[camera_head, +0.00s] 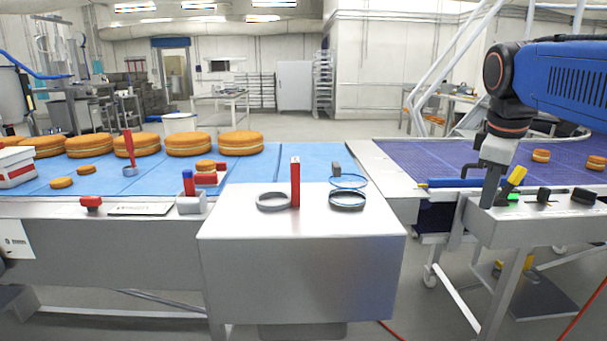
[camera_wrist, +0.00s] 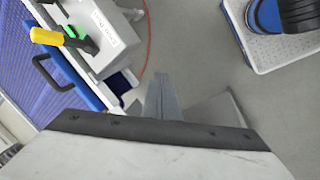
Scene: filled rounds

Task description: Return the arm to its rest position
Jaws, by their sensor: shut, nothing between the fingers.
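My arm comes in from the right in the head view, and my gripper (camera_head: 488,196) points down with its fingers together and empty. In the picture it overlaps the left end of the metal ledge by the purple belt; I cannot tell the gap between them. In the wrist view the closed fingers (camera_wrist: 163,92) point away over grey floor, beside the ledge that carries a yellow-handled tool (camera_wrist: 50,37).
A steel stand (camera_head: 300,260) in the middle bears two rings and a red upright bar (camera_head: 295,182). A blue belt (camera_head: 260,165) with several orange filled rounds lies left. The purple belt (camera_head: 450,160) lies right. A yellow-handled tool (camera_head: 516,176) and dark items sit on the ledge (camera_head: 530,228).

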